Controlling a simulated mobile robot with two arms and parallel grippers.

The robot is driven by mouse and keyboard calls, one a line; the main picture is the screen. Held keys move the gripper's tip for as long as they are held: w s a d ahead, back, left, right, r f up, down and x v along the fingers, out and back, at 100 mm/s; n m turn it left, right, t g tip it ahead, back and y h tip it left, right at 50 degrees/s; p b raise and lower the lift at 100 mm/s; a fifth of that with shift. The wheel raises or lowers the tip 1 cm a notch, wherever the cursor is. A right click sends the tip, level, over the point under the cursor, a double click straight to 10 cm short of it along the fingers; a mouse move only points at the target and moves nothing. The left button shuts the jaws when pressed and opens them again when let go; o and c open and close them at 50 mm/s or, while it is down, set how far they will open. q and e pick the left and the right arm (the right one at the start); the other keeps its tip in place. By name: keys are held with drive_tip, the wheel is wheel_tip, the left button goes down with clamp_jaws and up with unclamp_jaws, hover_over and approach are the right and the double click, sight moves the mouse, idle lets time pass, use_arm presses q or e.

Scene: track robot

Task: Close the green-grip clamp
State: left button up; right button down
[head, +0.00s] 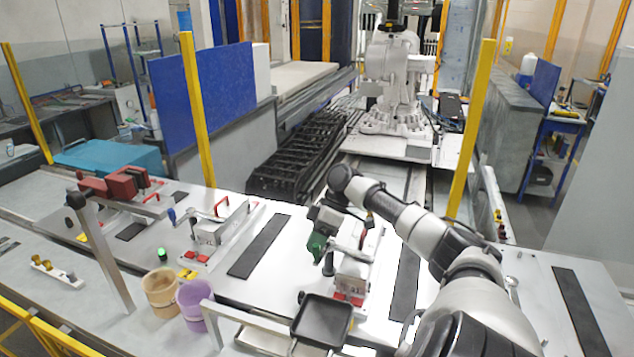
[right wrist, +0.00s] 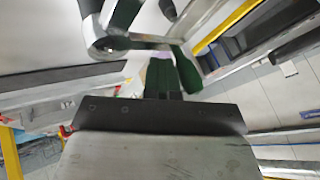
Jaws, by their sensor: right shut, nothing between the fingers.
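The green-grip clamp (head: 352,277) stands on the white bench right of the middle in the head view, with a metal body and red parts at its foot. Its green grip (head: 317,247) shows on its left side, below my right wrist. My right gripper (head: 322,232) is shut and empty, close by the green grip. I cannot tell whether they touch. In the right wrist view, dark green pieces and a metal lever (right wrist: 145,42) lie just beyond the gripper; the overlap hides the exact contact. My left gripper is not in view.
A similar clamp with a blue handle (head: 172,215) stands to the left, with a red vise (head: 120,184) beyond it. A tan cup (head: 160,292), a purple cup (head: 197,306) and a black tray (head: 322,321) are near the front. A dark strip (head: 259,246) lies between the two clamps.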

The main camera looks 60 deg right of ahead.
drive_tip(key=shift+s+a+f, duration=0.15)
drive_tip(key=shift+a+f, duration=0.1)
drive_tip(key=shift+f, duration=0.05)
idle(0.4)
drive_tip(key=b+v, duration=0.3)
drive_tip(key=v, duration=0.6)
drive_tip(key=shift+d+r, duration=0.3)
drive_tip(key=shift+v, duration=0.9)
